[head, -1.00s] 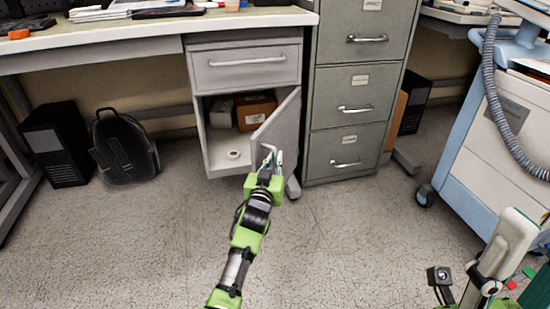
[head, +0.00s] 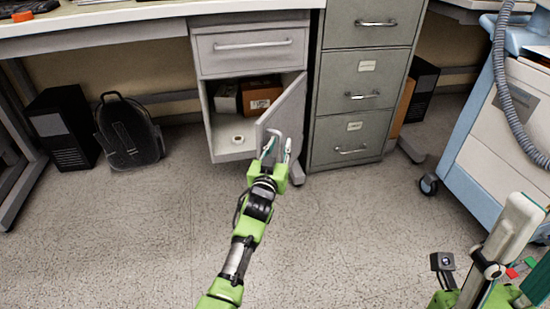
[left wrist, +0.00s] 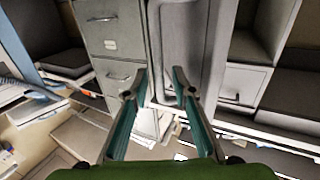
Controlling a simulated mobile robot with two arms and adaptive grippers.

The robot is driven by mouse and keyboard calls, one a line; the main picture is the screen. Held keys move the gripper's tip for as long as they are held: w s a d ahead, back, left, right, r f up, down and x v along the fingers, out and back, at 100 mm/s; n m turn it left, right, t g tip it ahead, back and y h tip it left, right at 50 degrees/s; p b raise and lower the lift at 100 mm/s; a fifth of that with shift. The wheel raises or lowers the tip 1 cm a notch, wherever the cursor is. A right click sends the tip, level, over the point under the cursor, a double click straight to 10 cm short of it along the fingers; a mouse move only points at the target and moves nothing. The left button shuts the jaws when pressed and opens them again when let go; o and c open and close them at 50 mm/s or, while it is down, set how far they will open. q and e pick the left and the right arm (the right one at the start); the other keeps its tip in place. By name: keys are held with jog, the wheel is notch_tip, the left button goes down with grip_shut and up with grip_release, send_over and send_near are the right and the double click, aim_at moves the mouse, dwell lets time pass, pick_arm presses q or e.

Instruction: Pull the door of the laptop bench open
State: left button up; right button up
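The laptop bench (head: 110,24) has a grey cabinet under its right end, with a drawer above and a door (head: 286,108) below. The door is hinged on the right and stands well open, showing the inside. Its grey handle (head: 274,133) is on the outer face, by my left gripper. My left gripper (head: 279,150) is at the door, its two fingers apart. The left wrist view also shows the parted fingertips (left wrist: 160,76) close to the door panel (left wrist: 189,28); whether the handle lies between them I cannot tell. My right gripper is not clearly seen.
Boxes (head: 261,95) and a white roll (head: 238,139) are in the cabinet. A filing cabinet (head: 361,78) stands close on the right, a black backpack (head: 129,133) and computer tower (head: 62,128) on the left. A blue-white cart (head: 490,135) is at the right. The floor in front is clear.

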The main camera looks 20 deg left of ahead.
pick_arm(q)
jog(key=s, duration=1)
jog(key=shift+s+d, duration=0.35)
jog(key=shift+d, duration=0.05)
